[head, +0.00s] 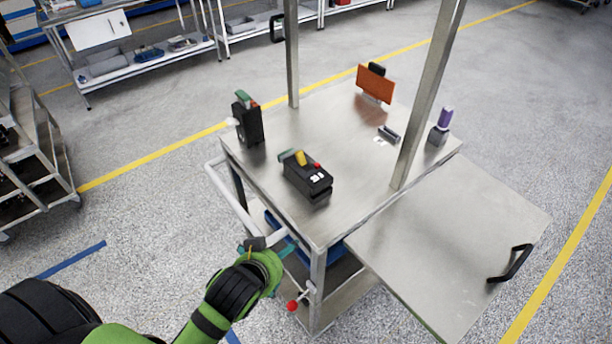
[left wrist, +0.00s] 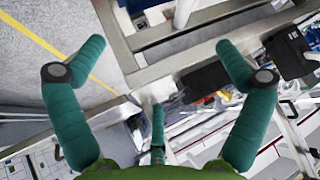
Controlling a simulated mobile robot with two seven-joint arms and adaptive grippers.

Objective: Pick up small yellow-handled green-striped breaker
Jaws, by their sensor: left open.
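The small black breaker with a yellow handle (head: 307,182) lies on the steel cart top near its front left edge in the head view. A green part shows at its left end; I cannot make out a stripe. A second black breaker (head: 247,122), with a green and red top, stands upright at the cart's left corner. My left gripper (head: 268,245) is in front of the cart, by its handle bar, apart from and nearer than the yellow-handled breaker. In the left wrist view its teal fingers (left wrist: 160,47) are spread with no object held. My right gripper is not in view.
The cart (head: 335,222) has two upright posts, a white handle bar (head: 232,200) and a side leaf (head: 450,240) at right. An orange plate (head: 375,84), a small grey part (head: 389,134) and a purple-topped piece (head: 441,125) stand farther back. The middle of the top is clear.

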